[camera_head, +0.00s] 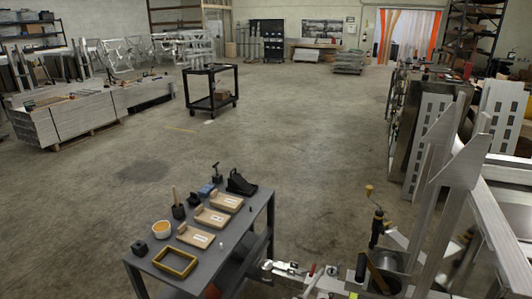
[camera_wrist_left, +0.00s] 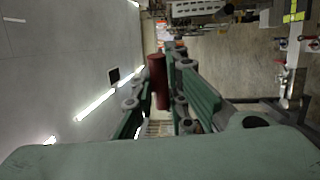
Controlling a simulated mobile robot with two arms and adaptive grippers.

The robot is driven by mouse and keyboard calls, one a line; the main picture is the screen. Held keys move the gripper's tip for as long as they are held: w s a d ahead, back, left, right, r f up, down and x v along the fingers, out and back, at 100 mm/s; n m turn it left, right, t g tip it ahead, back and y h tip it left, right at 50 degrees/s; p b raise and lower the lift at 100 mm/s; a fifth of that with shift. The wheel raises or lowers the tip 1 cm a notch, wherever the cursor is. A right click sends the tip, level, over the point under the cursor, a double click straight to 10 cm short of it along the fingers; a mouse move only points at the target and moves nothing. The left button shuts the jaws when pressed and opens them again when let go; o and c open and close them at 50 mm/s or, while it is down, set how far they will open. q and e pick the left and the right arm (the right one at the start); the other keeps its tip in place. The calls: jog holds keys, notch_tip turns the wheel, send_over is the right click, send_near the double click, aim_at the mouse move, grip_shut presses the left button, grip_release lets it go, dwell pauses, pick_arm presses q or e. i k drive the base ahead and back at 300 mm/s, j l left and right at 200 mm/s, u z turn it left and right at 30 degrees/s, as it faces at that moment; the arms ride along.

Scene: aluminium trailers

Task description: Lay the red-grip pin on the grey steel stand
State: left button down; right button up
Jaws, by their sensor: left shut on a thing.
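My left gripper (camera_wrist_left: 158,100) shows in the left wrist view with green fingers, shut on the red-grip pin (camera_wrist_left: 157,80). The pin's dark red cylindrical grip sits between the fingers; the rest of the pin cannot be made out. The grey steel stand (camera_head: 252,222) is in the head view at lower middle, a dark grey top on legs. Neither gripper shows in the head view, so I cannot tell how far the pin is from the stand.
The stand's top carries wooden trays (camera_head: 211,217), a yellow frame (camera_head: 175,262), an orange-filled cup (camera_head: 161,229) and small dark blocks. A silver trailer coupler (camera_head: 285,268) lies right of it. A black cart (camera_head: 210,88) stands farther back. The floor between is clear.

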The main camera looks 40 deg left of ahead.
aim_at(201, 228)
jog(key=j+z, duration=0.1)
jog(key=z, duration=0.4)
jog(key=j+z, duration=0.1)
jog(key=z, duration=0.4)
jog(key=j+z, duration=0.1)
jog(key=z, duration=0.4)
jog(key=k+z, duration=0.1)
jog(key=z, duration=0.4)
jog(key=j+z, duration=0.15)
jog(key=z, duration=0.35)
jog(key=k+z, duration=0.1)
jog(key=z, duration=0.35)
jog(key=k+j+z, duration=0.15)
jog(key=z, duration=0.35)
jog(key=k+z, duration=0.15)
jog(key=z, duration=0.3)
jog(key=k+z, duration=0.15)
jog(key=z, duration=0.35)
jog(key=k+j+u, duration=0.25)
jog(key=k, duration=0.25)
jog(key=u, duration=0.6)
jog(key=k+u, duration=0.1)
jog(key=u, duration=0.5)
jog(key=j+u, duration=0.1)
jog(key=u, duration=1.15)
jog(key=j+u, duration=0.15)
jog(key=u, duration=1.05)
jog(key=j+u, duration=0.1)
jog(key=u, duration=1.1)
jog(key=i, duration=0.1)
